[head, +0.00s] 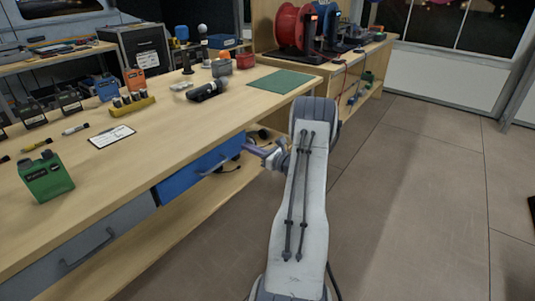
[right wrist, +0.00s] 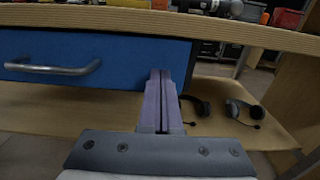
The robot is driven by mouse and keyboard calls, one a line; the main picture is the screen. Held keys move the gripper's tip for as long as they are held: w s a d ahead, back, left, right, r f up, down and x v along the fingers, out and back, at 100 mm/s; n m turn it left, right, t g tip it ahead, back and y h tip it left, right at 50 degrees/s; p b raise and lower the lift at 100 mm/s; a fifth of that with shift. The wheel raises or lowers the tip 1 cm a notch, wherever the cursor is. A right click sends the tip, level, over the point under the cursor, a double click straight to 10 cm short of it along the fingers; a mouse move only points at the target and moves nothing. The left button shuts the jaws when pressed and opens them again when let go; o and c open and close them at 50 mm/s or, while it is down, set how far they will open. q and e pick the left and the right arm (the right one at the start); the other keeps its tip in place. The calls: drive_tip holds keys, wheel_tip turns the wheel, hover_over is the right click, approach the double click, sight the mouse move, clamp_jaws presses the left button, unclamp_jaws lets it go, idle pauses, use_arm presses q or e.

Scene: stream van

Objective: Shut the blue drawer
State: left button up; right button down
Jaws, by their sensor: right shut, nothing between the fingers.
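The blue drawer (head: 190,178) is under the wooden workbench top, right of a grey drawer. Its front looks flush or nearly flush with the grey one, and no inside shows. The right wrist view shows its blue front (right wrist: 115,50) under the bench edge, with a silver bar handle (right wrist: 55,70) at left. My right gripper (head: 252,149) is shut and empty, its purple fingers at the drawer's right end. In the right wrist view the fingertips (right wrist: 160,72) overlap the front's right part, right of the handle. Whether they touch it I cannot tell. My left gripper is out of view.
The grey drawer (head: 75,250) is at lower left. A lower shelf (right wrist: 60,110) holds headsets (right wrist: 240,108) right of my fingers. The workbench top (head: 150,150) carries a green box (head: 45,177), a clipboard (head: 111,136) and a green mat (head: 285,81). The floor (head: 430,190) at right is clear.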

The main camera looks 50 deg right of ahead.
drive_tip(key=s+d, duration=0.1)
drive_tip(key=s, duration=1.1)
drive_tip(key=shift+p, duration=0.45)
